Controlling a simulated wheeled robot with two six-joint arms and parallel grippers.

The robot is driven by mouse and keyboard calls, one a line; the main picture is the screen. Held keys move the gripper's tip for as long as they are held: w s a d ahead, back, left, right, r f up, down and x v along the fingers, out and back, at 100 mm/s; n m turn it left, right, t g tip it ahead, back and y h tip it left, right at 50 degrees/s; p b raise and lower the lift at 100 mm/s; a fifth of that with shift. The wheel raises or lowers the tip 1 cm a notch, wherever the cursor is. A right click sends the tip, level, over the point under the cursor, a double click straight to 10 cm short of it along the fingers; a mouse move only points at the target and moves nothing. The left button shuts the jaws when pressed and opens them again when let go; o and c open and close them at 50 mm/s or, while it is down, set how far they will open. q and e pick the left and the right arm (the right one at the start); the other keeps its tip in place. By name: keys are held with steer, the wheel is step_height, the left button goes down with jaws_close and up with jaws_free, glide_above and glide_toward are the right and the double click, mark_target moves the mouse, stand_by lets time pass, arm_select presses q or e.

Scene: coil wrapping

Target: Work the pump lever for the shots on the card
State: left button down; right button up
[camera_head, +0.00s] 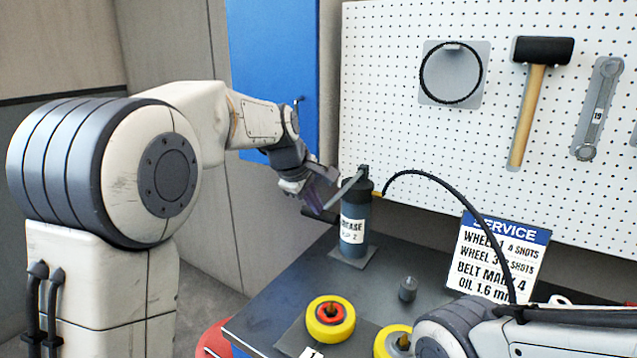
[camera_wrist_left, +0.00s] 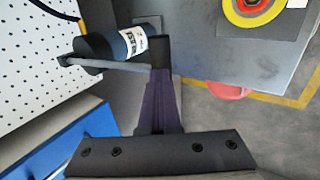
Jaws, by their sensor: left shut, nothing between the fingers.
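The grease pump (camera_head: 353,222), a dark cylinder with a white label, stands upright on a small plate on the bench. Its grey lever (camera_head: 344,188) slopes down to the left from the pump top toward a black bar (camera_head: 319,215). My left gripper (camera_head: 318,196) is shut and empty beside the lever's outer end. In the left wrist view the purple fingers (camera_wrist_left: 160,95) end right by the lever (camera_wrist_left: 110,66); I cannot tell whether they touch. The service card (camera_head: 497,258) lists wheel shots, partly hidden by the hose. My right gripper is out of view.
A black hose (camera_head: 440,182) arches from the pump to the right, over my right arm. A yellow wheel (camera_head: 330,318), another wheel (camera_head: 393,341) and a dark small cylinder (camera_head: 408,289) are on the bench. A pegboard (camera_head: 400,130) with tools stands behind.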

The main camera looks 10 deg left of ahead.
arm_select(q)
steer(key=shift+s+f, duration=0.15)
steer(key=shift+f, duration=0.6)
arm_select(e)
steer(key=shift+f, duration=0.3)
arm_select(q)
steer(key=shift+r, duration=0.1)
steer(key=w+p+v, duration=0.1)
steer(key=p+v, duration=0.1)
steer(key=v, duration=1.3)
steer(key=shift+r, duration=0.4)
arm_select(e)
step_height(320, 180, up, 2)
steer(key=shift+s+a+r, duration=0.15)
arm_select(q)
steer(key=shift+w+d+f, duration=0.1)
steer(key=shift+d, duration=0.1)
